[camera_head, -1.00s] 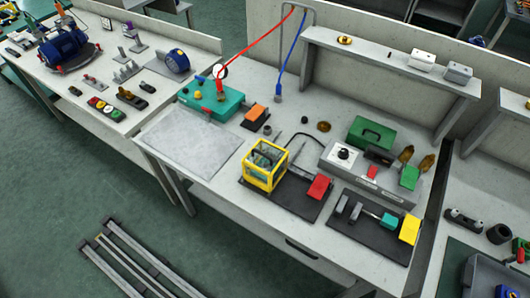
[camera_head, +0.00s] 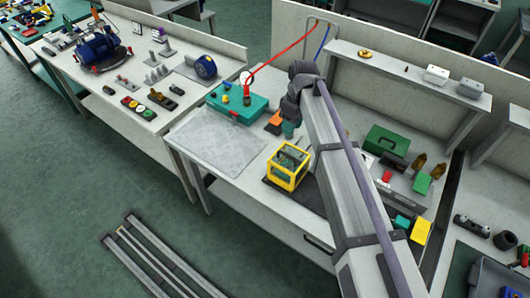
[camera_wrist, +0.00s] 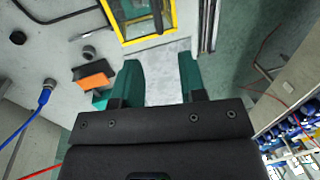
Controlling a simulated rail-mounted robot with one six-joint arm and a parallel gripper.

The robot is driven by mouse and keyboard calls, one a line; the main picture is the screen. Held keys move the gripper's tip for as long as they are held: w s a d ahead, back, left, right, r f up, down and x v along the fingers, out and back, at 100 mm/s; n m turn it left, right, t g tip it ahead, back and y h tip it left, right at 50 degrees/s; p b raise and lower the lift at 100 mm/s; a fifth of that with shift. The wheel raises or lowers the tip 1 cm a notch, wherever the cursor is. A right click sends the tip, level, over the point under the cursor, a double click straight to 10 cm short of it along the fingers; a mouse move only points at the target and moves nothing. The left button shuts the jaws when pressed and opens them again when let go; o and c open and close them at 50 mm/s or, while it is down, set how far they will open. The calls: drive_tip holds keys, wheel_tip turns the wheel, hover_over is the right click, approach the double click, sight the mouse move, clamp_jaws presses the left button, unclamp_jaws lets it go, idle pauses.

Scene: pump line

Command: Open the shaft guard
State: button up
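The shaft guard appears to be the yellow-framed box with clear panels (camera_head: 288,168) on a dark base plate on the middle bench; it looks closed. Its yellow frame also shows at the top of the wrist view (camera_wrist: 148,37), beyond my fingertips. My gripper (camera_wrist: 158,74) has two teal fingers spread apart with nothing between them. In the head view my gripper (camera_head: 289,129) is small and partly hidden by my arm, above the bench behind the guard. The two are apart.
An orange block (camera_wrist: 93,80) lies left of my fingers in the wrist view.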

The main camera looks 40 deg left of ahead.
drive_tip(key=b, duration=1.1)
hover_over(288, 151)
drive_tip(key=s+d, duration=0.2)
drive_tip(key=s, duration=0.2)
drive_tip(key=f, duration=1.1)
drive_tip(key=shift+w+d, duration=0.2)
drive_tip(key=shift+r, duration=0.15)
clamp_jaws()
